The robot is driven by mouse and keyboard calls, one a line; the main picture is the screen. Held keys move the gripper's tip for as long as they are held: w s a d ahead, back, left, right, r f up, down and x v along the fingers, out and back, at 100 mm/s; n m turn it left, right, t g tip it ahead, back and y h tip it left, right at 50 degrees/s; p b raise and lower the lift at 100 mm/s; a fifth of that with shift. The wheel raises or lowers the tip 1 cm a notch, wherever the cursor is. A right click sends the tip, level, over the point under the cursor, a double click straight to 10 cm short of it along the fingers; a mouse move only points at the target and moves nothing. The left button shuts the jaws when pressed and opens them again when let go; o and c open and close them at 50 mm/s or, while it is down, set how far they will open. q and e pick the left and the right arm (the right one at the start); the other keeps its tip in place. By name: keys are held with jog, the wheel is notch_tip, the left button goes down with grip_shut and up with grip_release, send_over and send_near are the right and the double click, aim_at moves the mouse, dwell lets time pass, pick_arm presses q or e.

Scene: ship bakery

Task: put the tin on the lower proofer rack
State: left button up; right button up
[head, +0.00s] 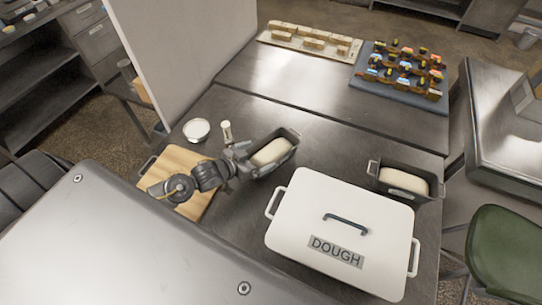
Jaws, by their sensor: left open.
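A dark loaf tin with pale dough (271,152) stands upright on the steel table (235,110), near its middle. A second dark tin with pale dough (404,181) stands further right, behind the white dough box. My left gripper (243,158) is open at the left end of the first tin; the view does not show clearly whether it touches the tin. My right gripper is not in view. I cannot make out a proofer rack for certain; dark open shelves (45,95) stand at the left.
A white lidded box marked DOUGH (310,215) fills the front right of the table. A wooden board (180,164), a white bowl (196,129) and a small shaker (227,131) are at the left. A blue tray (385,97) and a loaf-filled board (318,52) lie behind. A green chair (505,250) stands right.

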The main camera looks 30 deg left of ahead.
aim_at(267, 158)
pick_arm(q)
jog(key=shift+w+p, duration=0.25)
jog(key=shift+p, duration=0.05)
jog(key=p+x, duration=0.1)
jog(key=x, duration=0.2)
jog(key=shift+w+f+p, duration=0.15)
jog(key=shift+w+p, duration=0.1)
jog(key=shift+p, duration=0.05)
jog(key=shift+w+d+f, duration=0.15)
jog(key=shift+w+f, duration=0.15)
jog(key=shift+w, duration=0.15)
jog(key=shift+s, duration=0.1)
jog(key=shift+c, duration=0.6)
jog(key=c, duration=1.7)
jog(key=shift+o, duration=0.2)
jog(key=shift+r, duration=0.1)
